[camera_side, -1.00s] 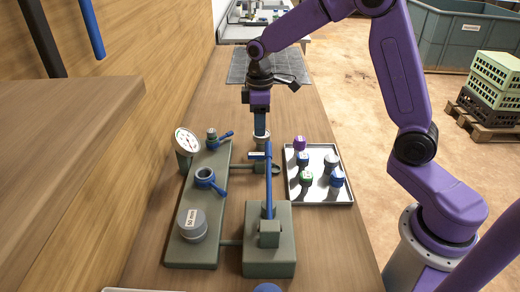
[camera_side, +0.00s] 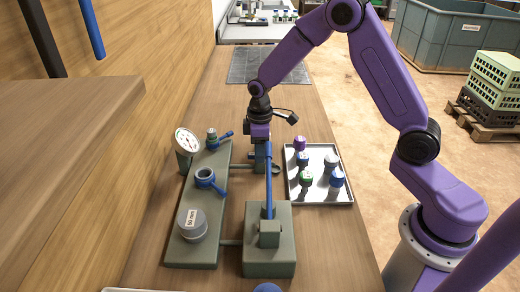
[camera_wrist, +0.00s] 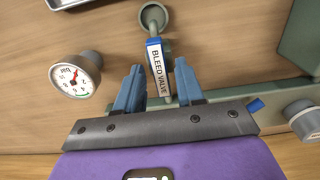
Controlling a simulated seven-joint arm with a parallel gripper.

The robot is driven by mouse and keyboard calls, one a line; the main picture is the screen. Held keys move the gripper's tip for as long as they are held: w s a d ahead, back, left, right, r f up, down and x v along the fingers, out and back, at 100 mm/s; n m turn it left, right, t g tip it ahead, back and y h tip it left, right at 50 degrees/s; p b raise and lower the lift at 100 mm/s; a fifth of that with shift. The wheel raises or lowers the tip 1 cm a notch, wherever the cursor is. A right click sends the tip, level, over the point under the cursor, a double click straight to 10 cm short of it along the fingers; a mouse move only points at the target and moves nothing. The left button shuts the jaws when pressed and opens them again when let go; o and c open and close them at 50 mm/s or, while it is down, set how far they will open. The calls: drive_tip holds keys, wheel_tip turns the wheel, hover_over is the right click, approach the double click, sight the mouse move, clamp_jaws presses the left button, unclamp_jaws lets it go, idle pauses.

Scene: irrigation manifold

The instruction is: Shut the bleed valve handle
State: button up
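The bleed valve handle (camera_wrist: 159,70) is a short blue bar with a white "BLEED VALVE" label. In the wrist view it runs from a round grey-green pivot (camera_wrist: 153,16) down between my fingers. My gripper (camera_wrist: 158,66) is open, with one blue finger on each side of the handle and a visible gap on both sides. In the side view my gripper (camera_side: 261,163) is low beside the pipework, partly hidden behind a long blue lever.
The long blue lever (camera_side: 269,185) rises from a green block (camera_side: 269,262) close to my gripper. The green manifold (camera_side: 200,251) is to the left, with a dial gauge (camera_side: 187,141). A tray (camera_side: 345,196) of knobs lies right.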

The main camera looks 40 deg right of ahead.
clamp_jaws()
drive_tip(key=m, duration=0.6)
drive_tip(key=shift+m, duration=0.3)
drive_tip(key=m, duration=0.6)
drive_tip(key=shift+m, duration=0.3)
idle(0.4)
drive_tip(key=shift+o, duration=1.2)
unclamp_jaws()
